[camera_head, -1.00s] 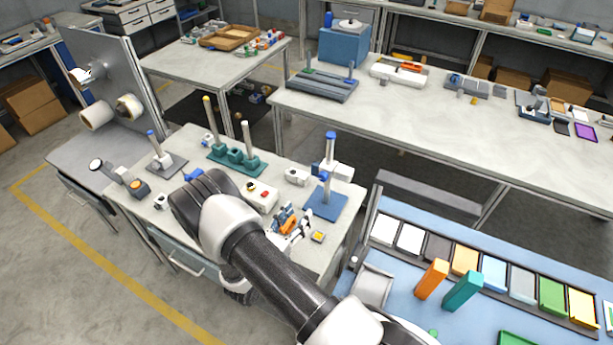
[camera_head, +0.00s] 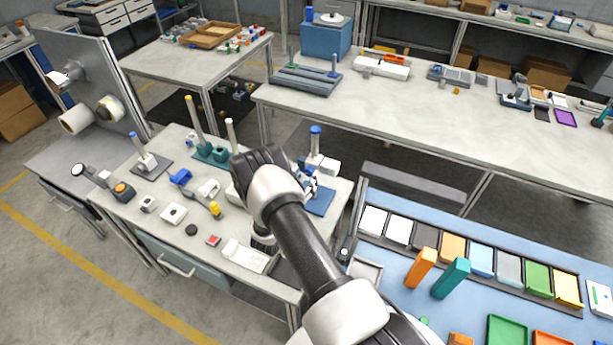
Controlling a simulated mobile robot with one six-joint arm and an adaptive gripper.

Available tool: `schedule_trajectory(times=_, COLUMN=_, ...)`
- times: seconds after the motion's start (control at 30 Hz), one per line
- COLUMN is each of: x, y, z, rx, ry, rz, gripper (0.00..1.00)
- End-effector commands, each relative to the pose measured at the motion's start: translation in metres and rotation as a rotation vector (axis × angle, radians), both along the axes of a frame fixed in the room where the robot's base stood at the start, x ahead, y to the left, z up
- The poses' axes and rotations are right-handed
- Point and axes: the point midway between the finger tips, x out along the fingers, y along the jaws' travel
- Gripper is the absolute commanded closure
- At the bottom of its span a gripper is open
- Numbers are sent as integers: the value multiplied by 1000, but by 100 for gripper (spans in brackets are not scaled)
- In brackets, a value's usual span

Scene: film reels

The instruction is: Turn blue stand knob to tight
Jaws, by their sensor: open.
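The blue stand has a flat blue base (camera_head: 321,203) and an upright post with a blue cap (camera_head: 315,131), near the right end of the small workbench. A white clamp block (camera_head: 329,165) sits on the post. Its knob is too small and too covered by my arm to make out clearly. My gripper (camera_head: 312,184) is open, with its fingers at the lower part of the stand in this view. I cannot tell whether they touch the knob or the post. My wrist hides the left side of the stand.
A green stand (camera_head: 210,154) with two posts and a smaller grey stand (camera_head: 150,166) stand to the left. A blue tray table (camera_head: 400,275) is at the right.

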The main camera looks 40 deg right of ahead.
Motion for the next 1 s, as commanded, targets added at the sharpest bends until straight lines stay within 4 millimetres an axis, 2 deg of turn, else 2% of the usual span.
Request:
schedule_trajectory(times=0.17, x=7, y=-12, z=0, rx=-1, ry=0, rz=0, gripper=52)
schedule_trajectory(times=0.47, x=8, y=-14, z=0, rx=-1, ry=0, rz=1, gripper=52)
schedule_trajectory(times=1.0, x=8, y=-14, z=0, rx=-1, ry=0, rz=0, gripper=88)
